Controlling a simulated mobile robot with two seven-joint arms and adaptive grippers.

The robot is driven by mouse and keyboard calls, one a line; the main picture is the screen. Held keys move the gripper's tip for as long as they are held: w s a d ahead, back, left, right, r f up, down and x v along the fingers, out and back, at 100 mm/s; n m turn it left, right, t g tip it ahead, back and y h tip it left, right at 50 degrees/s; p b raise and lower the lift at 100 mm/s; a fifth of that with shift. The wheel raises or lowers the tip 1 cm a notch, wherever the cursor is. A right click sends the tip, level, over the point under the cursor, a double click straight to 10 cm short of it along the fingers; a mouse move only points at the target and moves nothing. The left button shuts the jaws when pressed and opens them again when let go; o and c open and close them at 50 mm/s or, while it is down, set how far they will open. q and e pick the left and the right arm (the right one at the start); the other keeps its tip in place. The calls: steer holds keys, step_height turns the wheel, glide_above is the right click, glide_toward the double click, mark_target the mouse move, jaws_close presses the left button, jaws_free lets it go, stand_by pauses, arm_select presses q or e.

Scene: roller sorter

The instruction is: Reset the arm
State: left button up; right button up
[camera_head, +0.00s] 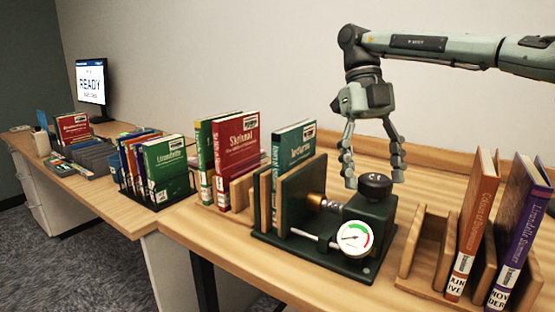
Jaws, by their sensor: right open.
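My right gripper (372,158) hangs from the arm that comes in from the right. Its fingers point down and are spread apart with nothing between them. In the picture the fingertips are beside and around the black knob (375,186) on top of the dark green press (372,222); I cannot tell whether they touch it. The press has a round gauge (355,237) on its front. A teal book (293,150) stands upright among the press's plates at its left end. My left gripper is not in view.
A wooden rack (424,246) with an orange book (477,215) and a purple book (521,232) stands at the right. Green and red books (236,155) stand left of the press. A black wire rack (172,192) holds more books.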

steer(key=n, duration=0.2)
steer(key=n+t+h, duration=0.1)
steer(key=n, duration=0.2)
steer(key=shift+a+h, duration=0.15)
steer(key=shift+h, duration=0.15)
